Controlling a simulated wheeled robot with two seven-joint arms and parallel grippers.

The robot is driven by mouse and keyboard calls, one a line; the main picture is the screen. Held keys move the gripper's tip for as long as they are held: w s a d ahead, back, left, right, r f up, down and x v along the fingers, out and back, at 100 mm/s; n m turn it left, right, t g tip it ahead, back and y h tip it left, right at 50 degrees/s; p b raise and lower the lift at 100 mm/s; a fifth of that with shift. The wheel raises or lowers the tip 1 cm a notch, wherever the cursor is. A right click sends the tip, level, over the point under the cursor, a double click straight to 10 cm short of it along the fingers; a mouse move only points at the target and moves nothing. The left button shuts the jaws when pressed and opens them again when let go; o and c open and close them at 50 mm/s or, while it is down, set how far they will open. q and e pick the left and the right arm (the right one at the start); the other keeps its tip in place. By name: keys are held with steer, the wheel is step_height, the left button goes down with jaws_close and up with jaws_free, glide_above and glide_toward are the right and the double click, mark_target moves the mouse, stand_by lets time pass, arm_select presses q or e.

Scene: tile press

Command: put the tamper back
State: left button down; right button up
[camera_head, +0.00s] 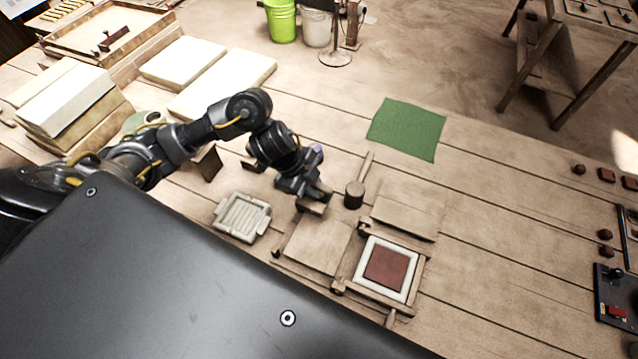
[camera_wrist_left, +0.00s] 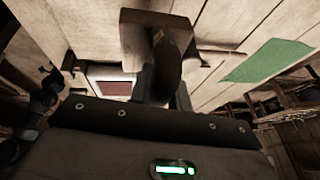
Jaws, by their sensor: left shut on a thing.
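The tamper (camera_head: 313,207) is a small wooden block held at the fingertips of my left gripper (camera_head: 309,194). In the left wrist view the tamper (camera_wrist_left: 135,38) shows as a flat wooden plate with a dark rounded handle between the fingers (camera_wrist_left: 166,88). My left gripper is shut on it, over the table just left of the mallet. How high the tamper is above the table is hard to tell. The tile press (camera_head: 341,281) stands in front of it to the right, with a red-brown tile (camera_head: 390,267) in a white frame. My right gripper is not in view.
A pale ribbed tray (camera_head: 242,217) lies to the left, and a green cloth (camera_head: 407,129) lies behind. Pale slabs (camera_head: 222,82) are at the back left. The table's right middle is clear.

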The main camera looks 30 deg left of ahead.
arm_select(q)
steer(key=w+a+f+b, duration=0.1)
steer(key=w+a+f, duration=0.2)
steer(key=w+f, duration=0.4)
steer(key=shift+w+a+f, duration=0.15)
steer(key=shift+w+f, duration=0.25)
steer(key=shift+w, duration=0.6)
steer(key=shift+w+f, duration=0.1)
steer(key=shift+f, duration=1.55)
steer(key=c, duration=1.3)
jaws_free()
steer(key=shift+a, duration=0.1)
steer(key=v, duration=1.2)
